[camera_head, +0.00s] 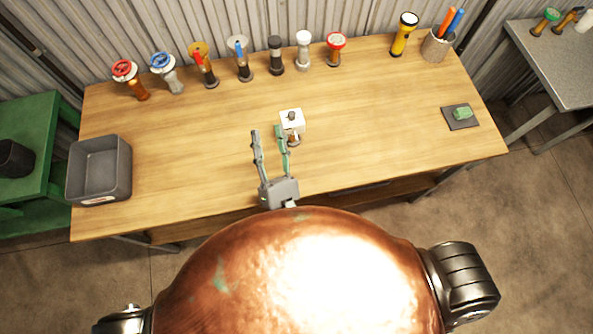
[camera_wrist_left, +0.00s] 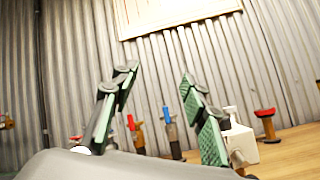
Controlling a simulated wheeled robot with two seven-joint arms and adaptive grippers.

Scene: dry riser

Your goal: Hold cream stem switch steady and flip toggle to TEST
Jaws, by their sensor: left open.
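The cream stem switch (camera_head: 292,122) stands on the workbench near the middle, a white box on a short brown stem with a dark toggle on its top. The toggle's setting is too small to read. My left gripper (camera_head: 267,130) is open and empty, with its fingers pointing away from me over the bench. Its right finger is close to the left side of the switch; I cannot tell whether they touch. In the left wrist view the switch (camera_wrist_left: 242,145) is just right of the right finger, partly hidden by it, outside the open jaws (camera_wrist_left: 156,76). My right gripper is not in view.
Several valves and stems line the back of the workbench (camera_head: 210,140), including a red wheel valve (camera_head: 125,70). A grey bin (camera_head: 100,170) is at the left. A yellow flashlight (camera_head: 404,34), a pen cup (camera_head: 435,46) and a dark mat (camera_head: 450,122) are at the right.

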